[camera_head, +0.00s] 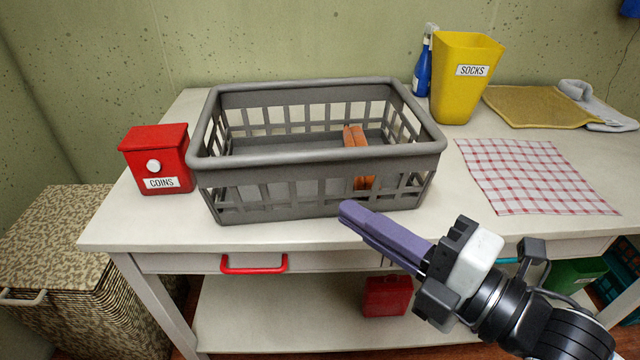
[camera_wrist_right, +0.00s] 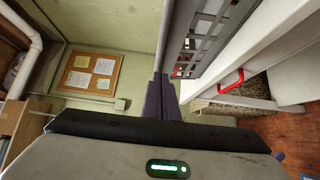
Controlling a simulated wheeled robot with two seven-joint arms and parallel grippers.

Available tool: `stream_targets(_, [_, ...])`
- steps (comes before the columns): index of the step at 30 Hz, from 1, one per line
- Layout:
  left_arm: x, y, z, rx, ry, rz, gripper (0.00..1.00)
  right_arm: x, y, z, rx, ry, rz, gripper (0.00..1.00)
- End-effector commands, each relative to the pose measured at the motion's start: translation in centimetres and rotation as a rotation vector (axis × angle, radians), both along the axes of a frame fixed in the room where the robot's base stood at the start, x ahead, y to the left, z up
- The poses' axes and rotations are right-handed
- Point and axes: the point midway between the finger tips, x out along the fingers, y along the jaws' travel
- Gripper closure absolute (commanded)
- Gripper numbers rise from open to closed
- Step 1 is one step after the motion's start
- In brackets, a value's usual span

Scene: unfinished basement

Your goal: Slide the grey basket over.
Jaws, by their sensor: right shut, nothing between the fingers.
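The grey basket (camera_head: 318,152) stands upright on the white table, a slatted open-top basket with orange-brown items (camera_head: 356,150) inside at its right half. My right gripper (camera_head: 346,212) has purple fingers closed together with nothing between them. In the head view its tips are at the basket's front side, right of the middle; I cannot tell whether they touch it. In the right wrist view the shut fingers (camera_wrist_right: 161,84) point ahead, with the basket's slatted wall (camera_wrist_right: 205,35) to their upper right. My left gripper is not in view.
A red COINS box (camera_head: 158,160) stands close to the basket's left. A yellow SOCKS bin (camera_head: 465,80) and blue bottle (camera_head: 424,65) stand behind right. A checkered cloth (camera_head: 535,177) lies flat on the table (camera_head: 130,220) to the right. A red drawer handle (camera_head: 254,268) sticks out below.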

Motion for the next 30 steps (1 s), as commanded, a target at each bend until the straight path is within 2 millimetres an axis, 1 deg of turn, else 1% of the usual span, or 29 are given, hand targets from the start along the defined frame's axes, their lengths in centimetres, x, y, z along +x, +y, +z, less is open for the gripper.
stream_targets(1, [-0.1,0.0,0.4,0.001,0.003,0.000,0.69,1.0,0.8,0.3,0.008,0.001,-0.003,1.00])
stream_targets(10, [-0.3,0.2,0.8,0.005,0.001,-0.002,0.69,5.3,5.2,0.2,0.006,0.004,-0.001,1.00])
stream_targets(13, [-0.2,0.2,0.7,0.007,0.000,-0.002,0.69,7.0,4.9,0.0,-0.001,0.004,-0.004,1.00])
stream_targets(18, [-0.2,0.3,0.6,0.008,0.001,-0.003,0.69,8.7,4.9,0.0,0.001,0.004,-0.002,1.00])
stream_targets(22, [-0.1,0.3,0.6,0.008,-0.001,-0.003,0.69,9.1,4.9,0.0,0.001,0.004,-0.002,1.00])
stream_targets(30, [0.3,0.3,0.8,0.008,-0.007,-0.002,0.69,9.1,4.9,-0.1,0.001,0.005,-0.002,1.00])
